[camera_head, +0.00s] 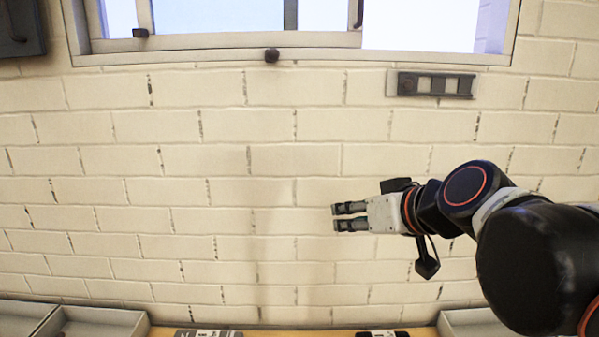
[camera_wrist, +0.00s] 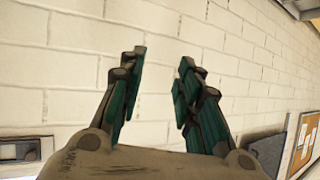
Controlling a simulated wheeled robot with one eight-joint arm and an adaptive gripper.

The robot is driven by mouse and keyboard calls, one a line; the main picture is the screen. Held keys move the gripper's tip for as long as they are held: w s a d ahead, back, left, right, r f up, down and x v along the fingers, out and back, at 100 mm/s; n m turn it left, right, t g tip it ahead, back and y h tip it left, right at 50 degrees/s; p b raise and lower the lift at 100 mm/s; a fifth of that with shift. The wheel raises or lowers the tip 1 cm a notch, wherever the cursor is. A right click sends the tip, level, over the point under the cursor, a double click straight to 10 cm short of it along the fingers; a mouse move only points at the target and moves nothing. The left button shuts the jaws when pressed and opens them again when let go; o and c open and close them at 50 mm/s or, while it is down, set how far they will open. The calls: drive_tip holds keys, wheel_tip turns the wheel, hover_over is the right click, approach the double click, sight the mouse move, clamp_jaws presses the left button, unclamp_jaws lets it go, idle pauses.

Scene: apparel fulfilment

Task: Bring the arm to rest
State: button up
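My gripper (camera_head: 347,217) is raised in front of the white brick wall in the head view, pointing left, with my arm reaching in from the right edge. In the wrist view my gripper (camera_wrist: 160,75) shows two dark green-padded fingers standing apart. Nothing is between them, only the brick wall behind. The gripper is open and empty and touches nothing that I can see.
The brick wall (camera_head: 190,160) fills most of the head view, with a window (camera_head: 250,40) above. Grey trays (camera_head: 95,322) stand at the lower left and another tray (camera_head: 475,322) at the lower right. A corkboard (camera_wrist: 303,140) hangs at the right in the wrist view.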

drive_tip(key=s+d+f+m+g+h+b, duration=0.1)
drive_tip(key=s+f+b, duration=0.3)
drive_tip(key=f, duration=0.6)
drive_tip(key=s+d+f+m+g+h+b, duration=0.1)
drive_tip(key=s+f, duration=0.4)
drive_tip(key=f, duration=0.6)
drive_tip(key=s+d+f+m+g+h+b, duration=0.1)
drive_tip(key=s+d+f+b, duration=0.4)
drive_tip(key=f, duration=0.6)
drive_tip(key=shift+g+h+b, duration=0.6)
drive_tip(key=shift+h+b, duration=0.2)
drive_tip(key=shift+h, duration=0.1)
drive_tip(key=shift+s, duration=0.1)
